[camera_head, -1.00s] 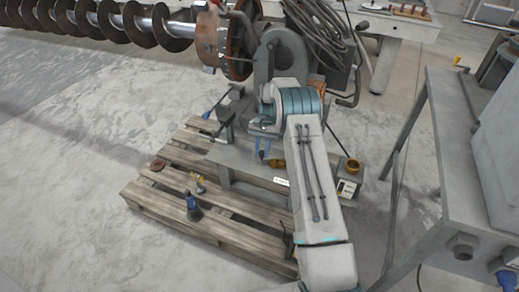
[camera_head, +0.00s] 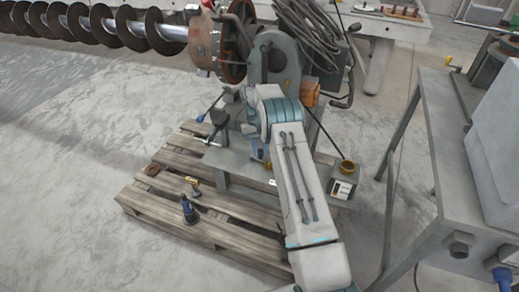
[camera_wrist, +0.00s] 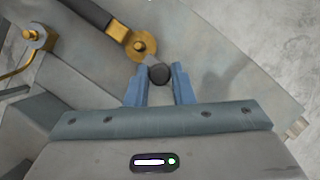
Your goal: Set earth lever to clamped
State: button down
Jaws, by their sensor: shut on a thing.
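My gripper (camera_wrist: 160,90) shows in the wrist view with its two blue fingers closed around a dark round knob (camera_wrist: 159,74). The knob sits between the fingertips, over a grey plate (camera_wrist: 215,50). Just beyond the knob is a brass bolt (camera_wrist: 139,46) at the end of a dark bar (camera_wrist: 87,12) running to the upper left. I cannot tell whether the knob belongs to the earth lever, nor where that lever stands. In the head view, a blue finger (camera_head: 258,152) shows beside my wrist; my arm hides most of the work area.
A wooden pallet (camera_head: 150,205) carries the stand, with a dark blue tool (camera_head: 189,210) on it. The large auger (camera_head: 100,22) lies behind. A grey table (camera_head: 440,150) blocks the right. Floor at left is clear.

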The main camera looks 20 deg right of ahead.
jog(key=shift+w+r, duration=0.1)
dwell(0.3)
jog(key=c, duration=1.3)
grip_release()
jog(key=shift+o, duration=0.2)
jog(key=p+v, duration=0.8)
jog(key=v, duration=0.3)
jog(key=shift+r, duration=0.4)
jog(key=shift+w+p, duration=0.1)
jog(key=shift+p, duration=0.45)
jog(key=shift+a, duration=0.1)
